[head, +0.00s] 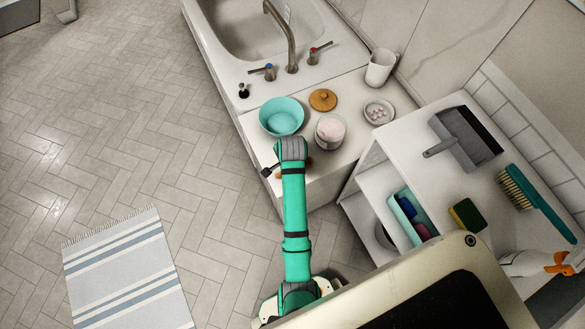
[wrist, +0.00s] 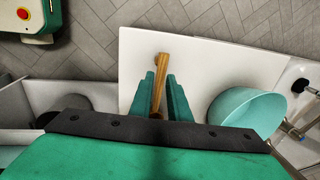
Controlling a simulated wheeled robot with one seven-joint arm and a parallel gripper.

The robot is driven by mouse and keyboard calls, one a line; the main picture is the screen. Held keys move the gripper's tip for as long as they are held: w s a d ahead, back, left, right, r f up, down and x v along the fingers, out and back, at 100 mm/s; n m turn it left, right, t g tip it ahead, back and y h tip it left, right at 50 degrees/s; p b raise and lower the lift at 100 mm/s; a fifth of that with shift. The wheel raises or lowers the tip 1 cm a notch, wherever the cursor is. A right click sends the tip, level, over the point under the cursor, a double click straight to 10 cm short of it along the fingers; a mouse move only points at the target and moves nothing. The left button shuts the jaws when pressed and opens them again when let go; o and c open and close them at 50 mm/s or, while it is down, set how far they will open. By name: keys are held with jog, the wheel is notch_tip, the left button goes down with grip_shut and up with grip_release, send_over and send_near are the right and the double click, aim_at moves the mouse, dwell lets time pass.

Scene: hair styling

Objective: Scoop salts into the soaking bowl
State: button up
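The teal soaking bowl (head: 282,117) sits on the white counter below the sink. It also shows at the right of the wrist view (wrist: 247,108). A jar with pink salts (head: 330,131) stands to the right of the bowl in the head view. A wooden scoop (wrist: 162,62) lies on the counter near its edge; the arm mostly hides it in the head view. My gripper (wrist: 160,80) is over the scoop, with its green fingers apart on either side of the handle. Small gaps seem to show between handle and fingers. The scoop's far end is hard to make out.
A round wooden lid (head: 323,99), a small dish of pink pieces (head: 377,111) and a white cup (head: 380,67) stand behind the jar. A shelf unit at right holds a dustpan (head: 465,137), a brush (head: 535,203) and a sponge (head: 467,214).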

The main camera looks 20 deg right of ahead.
jog(key=shift+w+f, duration=0.2)
jog(key=shift+f, duration=0.8)
jog(key=shift+w+f, duration=0.15)
jog(key=shift+f, duration=0.05)
grip_shut()
jog(key=shift+d, duration=0.1)
jog(key=shift+a+r, duration=0.15)
jog(key=shift+a, duration=0.05)
